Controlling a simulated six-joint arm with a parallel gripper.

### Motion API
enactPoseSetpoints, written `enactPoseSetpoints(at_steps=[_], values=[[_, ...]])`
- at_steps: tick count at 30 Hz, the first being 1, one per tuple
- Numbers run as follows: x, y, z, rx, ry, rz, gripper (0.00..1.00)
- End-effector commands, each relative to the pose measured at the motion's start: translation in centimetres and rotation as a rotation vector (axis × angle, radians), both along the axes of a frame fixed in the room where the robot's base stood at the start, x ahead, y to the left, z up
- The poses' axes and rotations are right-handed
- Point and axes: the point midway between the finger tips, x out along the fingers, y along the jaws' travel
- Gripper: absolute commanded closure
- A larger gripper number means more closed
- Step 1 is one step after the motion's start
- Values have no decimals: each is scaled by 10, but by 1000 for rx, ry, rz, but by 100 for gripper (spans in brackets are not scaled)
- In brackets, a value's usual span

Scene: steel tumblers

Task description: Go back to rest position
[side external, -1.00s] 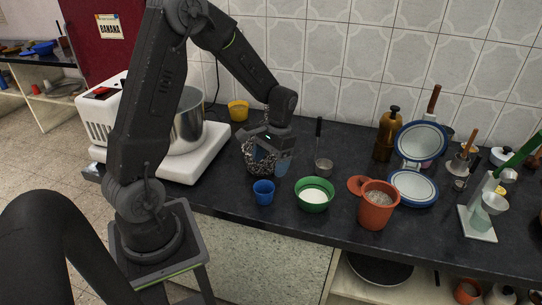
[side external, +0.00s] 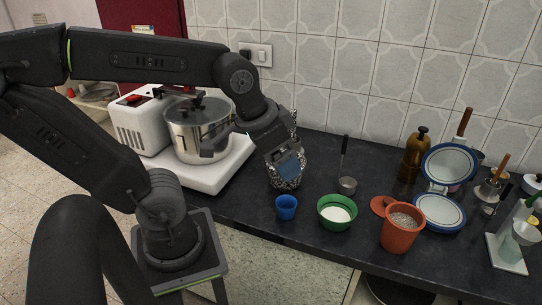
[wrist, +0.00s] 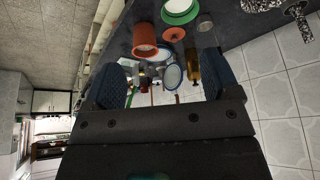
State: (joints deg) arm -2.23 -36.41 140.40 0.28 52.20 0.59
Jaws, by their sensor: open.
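My gripper (side external: 283,165) is above the counter in the side view, in front of a mottled silver-and-black vessel (side external: 290,183) that it partly hides. Whether they touch is unclear there. In the wrist view my gripper (wrist: 165,85) has its two blue-padded fingers wide apart with nothing held between them. Part of a mottled object (wrist: 262,5) shows at the top right of that view, off to the side of the fingers.
In front are a blue cup (side external: 286,207), a green bowl (side external: 337,222) and an orange pot (side external: 401,232). Pans (side external: 448,165) and utensils crowd the right. The tiled wall (side external: 330,60) rises behind.

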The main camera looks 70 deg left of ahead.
Motion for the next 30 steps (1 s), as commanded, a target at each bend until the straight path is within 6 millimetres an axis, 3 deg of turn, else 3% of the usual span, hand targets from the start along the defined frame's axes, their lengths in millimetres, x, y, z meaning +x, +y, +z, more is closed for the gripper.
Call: enactPoseSetpoints(at_steps=[6,30], values=[[-18,-9,6,-8,-75,-29,18],[-18,-9,6,-7,-76,-29,18]])
